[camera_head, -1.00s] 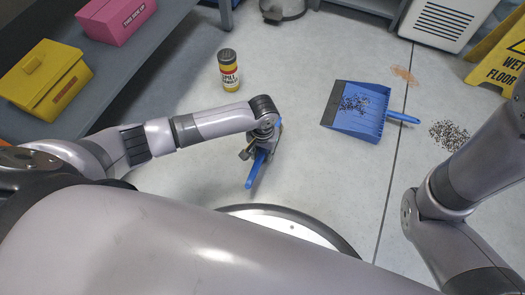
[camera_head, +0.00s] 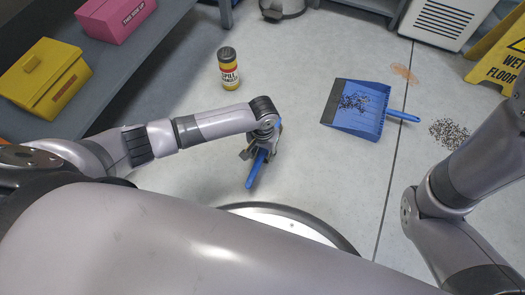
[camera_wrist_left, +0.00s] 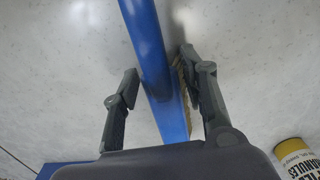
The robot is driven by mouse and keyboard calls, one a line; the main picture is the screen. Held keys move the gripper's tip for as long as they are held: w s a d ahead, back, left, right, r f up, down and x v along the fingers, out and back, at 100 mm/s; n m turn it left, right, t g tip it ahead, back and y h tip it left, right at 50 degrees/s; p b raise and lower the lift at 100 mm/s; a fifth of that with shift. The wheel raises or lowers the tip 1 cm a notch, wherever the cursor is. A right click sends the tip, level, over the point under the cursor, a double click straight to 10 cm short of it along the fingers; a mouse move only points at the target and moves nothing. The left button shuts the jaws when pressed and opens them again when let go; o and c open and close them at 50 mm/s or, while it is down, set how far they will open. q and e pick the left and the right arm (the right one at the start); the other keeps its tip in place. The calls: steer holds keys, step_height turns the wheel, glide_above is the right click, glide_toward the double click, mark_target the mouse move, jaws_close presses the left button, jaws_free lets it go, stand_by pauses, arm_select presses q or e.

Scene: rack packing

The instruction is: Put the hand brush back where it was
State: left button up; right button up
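The blue hand brush (camera_head: 256,170) is at my left gripper (camera_head: 262,153), in the middle of the head view. In the left wrist view the brush's blue body (camera_wrist_left: 152,65) runs between the two grey fingers of my left gripper (camera_wrist_left: 160,85). Tan bristles show on its right side, against the right finger. The brush's lower end is hidden behind the palm. My right gripper is out of view; only part of my right arm shows.
A blue dustpan (camera_head: 375,125) holding dark debris lies on the floor, with more debris (camera_head: 449,133) to its right. A yellow granules can (camera_head: 229,72) stands behind my left arm. Yellow (camera_head: 45,80) and pink (camera_head: 115,18) boxes sit on the grey shelf. A wet-floor sign (camera_head: 500,55) stands right.

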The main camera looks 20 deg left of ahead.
arm_select(q)
steer(key=shift+o, duration=1)
